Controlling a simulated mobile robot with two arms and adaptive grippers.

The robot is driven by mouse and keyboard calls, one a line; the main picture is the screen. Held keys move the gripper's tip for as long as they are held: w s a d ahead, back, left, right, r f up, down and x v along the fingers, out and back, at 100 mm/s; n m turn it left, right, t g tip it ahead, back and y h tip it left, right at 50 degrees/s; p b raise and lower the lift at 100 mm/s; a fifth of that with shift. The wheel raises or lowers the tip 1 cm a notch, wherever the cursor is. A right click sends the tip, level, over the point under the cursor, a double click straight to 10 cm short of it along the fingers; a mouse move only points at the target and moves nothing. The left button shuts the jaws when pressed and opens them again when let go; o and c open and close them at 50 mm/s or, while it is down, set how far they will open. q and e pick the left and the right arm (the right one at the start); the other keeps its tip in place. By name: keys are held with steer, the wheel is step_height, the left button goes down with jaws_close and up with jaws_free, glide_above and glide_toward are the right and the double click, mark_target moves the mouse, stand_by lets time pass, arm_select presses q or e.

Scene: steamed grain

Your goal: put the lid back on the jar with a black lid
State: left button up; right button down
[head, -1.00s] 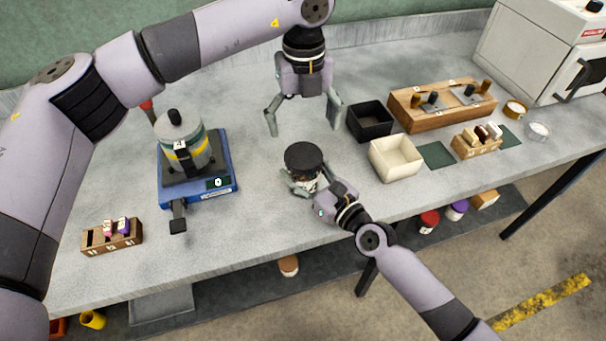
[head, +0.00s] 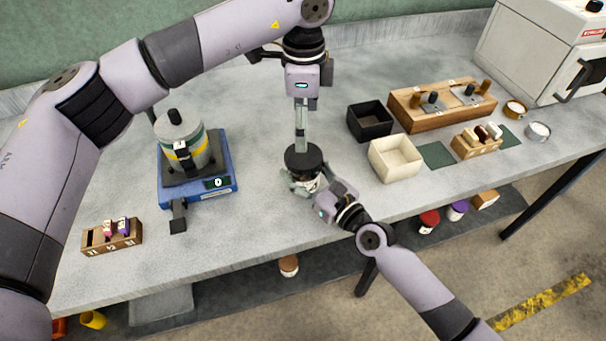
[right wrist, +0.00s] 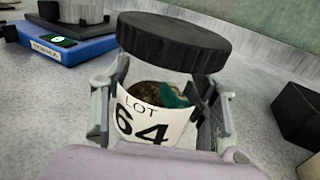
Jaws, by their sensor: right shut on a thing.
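The jar (right wrist: 150,115) is clear, with a white label reading LOT 64 and something brown and teal inside. The black lid (head: 304,158) is a thick round disc at the top of the jar; it also shows in the right wrist view (right wrist: 173,40). I cannot tell whether it is fully seated. My right gripper (head: 300,184) is shut on the jar's body, below the lid, at the table's front part. My left gripper (head: 301,147) hangs pointing down over the lid's far side, seen edge-on. Its finger spread is hidden, and contact with the lid is unclear.
A blue scale (head: 222,165) with a grey pot (head: 183,150) stands to the left. A black bin (head: 370,121), a cream bin (head: 395,158) and a wooden block (head: 405,112) stand to the right. A small wooden rack (head: 112,242) is at front left.

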mark_target(303, 155)
arm_select(q)
steer(key=shift+f, duration=4.05)
steer(key=shift+c, duration=0.4)
